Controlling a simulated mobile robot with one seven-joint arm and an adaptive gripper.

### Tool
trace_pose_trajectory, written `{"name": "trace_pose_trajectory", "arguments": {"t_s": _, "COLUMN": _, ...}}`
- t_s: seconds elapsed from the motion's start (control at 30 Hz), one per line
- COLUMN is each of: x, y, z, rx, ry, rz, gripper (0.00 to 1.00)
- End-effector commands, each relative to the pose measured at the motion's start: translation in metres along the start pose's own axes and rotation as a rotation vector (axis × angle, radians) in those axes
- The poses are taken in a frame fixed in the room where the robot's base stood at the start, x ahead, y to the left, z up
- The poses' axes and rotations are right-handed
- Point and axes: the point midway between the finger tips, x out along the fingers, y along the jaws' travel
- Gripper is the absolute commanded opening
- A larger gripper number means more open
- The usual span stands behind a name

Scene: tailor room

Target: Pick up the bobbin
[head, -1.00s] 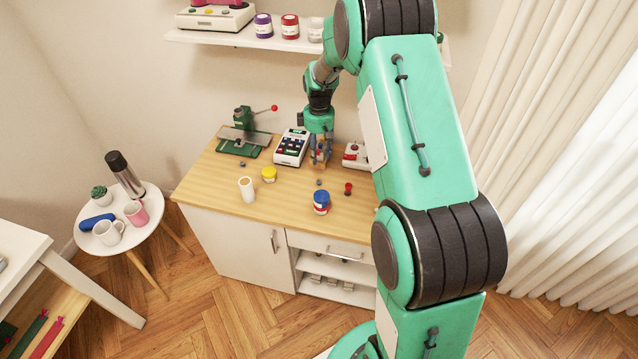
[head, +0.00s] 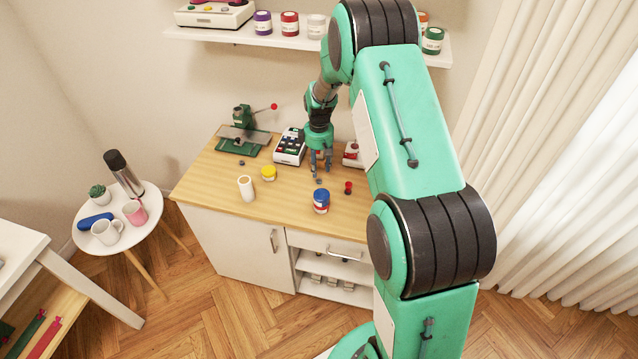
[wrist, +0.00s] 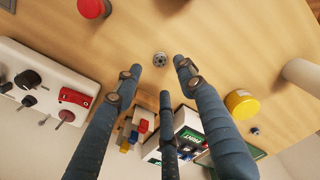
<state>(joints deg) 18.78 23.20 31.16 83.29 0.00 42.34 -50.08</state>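The bobbin (head: 319,181) is a small grey metal disc lying flat on the wooden worktop. In the wrist view the bobbin (wrist: 160,58) shows its round, holed face, just beyond my fingertips. My gripper (head: 321,171) is just behind and above it, pointing down. In the wrist view my gripper (wrist: 159,74) has its three fingers spread apart, with nothing between them. The fingers appear clear of the bobbin.

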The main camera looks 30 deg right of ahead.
Motion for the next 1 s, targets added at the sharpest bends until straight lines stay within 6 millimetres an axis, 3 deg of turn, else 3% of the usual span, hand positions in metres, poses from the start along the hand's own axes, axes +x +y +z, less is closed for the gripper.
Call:
{"name": "trace_pose_trajectory", "arguments": {"t_s": 0.57, "x": 0.012, "y": -0.001, "z": 0.0, "rx": 0.0, "ry": 0.0, "rz": 0.0, "gripper": 0.4}}
{"name": "trace_pose_trajectory", "arguments": {"t_s": 1.0, "x": 0.057, "y": -0.002, "z": 0.002, "rx": 0.0, "ry": 0.0, "rz": 0.0, "gripper": 0.4}}
